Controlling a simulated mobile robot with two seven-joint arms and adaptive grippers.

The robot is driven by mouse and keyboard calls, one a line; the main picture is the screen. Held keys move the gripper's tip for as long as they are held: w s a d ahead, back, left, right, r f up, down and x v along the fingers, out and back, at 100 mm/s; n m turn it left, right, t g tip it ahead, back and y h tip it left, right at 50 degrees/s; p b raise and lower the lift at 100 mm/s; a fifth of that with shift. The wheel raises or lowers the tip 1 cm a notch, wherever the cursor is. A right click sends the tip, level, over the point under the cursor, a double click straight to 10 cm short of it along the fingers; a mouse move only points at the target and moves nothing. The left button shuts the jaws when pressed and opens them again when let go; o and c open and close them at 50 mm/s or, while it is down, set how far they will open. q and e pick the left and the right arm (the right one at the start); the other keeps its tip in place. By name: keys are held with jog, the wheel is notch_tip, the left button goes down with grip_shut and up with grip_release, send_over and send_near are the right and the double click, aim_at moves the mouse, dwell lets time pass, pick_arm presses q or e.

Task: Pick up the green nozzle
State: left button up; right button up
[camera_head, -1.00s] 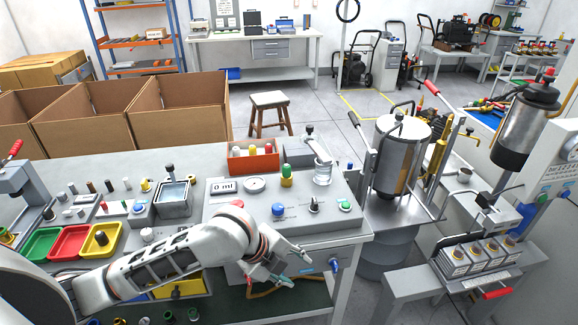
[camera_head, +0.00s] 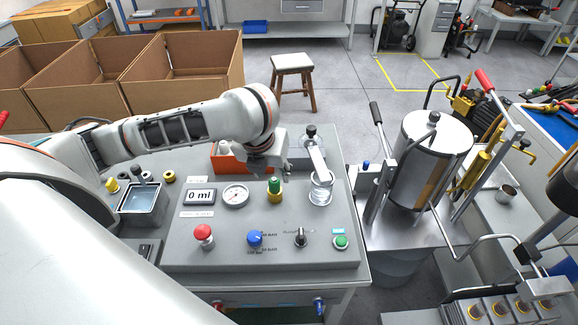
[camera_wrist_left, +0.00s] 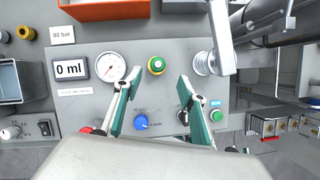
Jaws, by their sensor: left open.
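The green nozzle (camera_head: 274,187) stands upright on the grey test panel, with a yellow part at its lower end. My left gripper (camera_wrist_left: 159,77) is open and empty there. Its two teal fingers are spread on either side of the line to the nozzle, which lies near and slightly beyond the tips. In the head view my left wrist hangs over the orange bin, just behind the nozzle, and the fingertips are hard to make out. My right gripper is not in view.
A gauge (camera_head: 235,195) and a 0 ml display (camera_head: 200,198) lie left of the nozzle. A clear cylinder under a grey lever (camera_head: 316,160) stands close on its right. The orange bin (camera_head: 228,160) is behind. Red, blue and green knobs line the panel's front.

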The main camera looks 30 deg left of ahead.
aim_at(273, 180)
pick_arm(q)
jog(key=shift+x, duration=1.35)
jog(key=x, duration=0.4)
jog(key=shift+a, duration=0.3)
jog(key=shift+w+f, duration=0.25)
jog(key=shift+f, duration=0.2)
grip_shut()
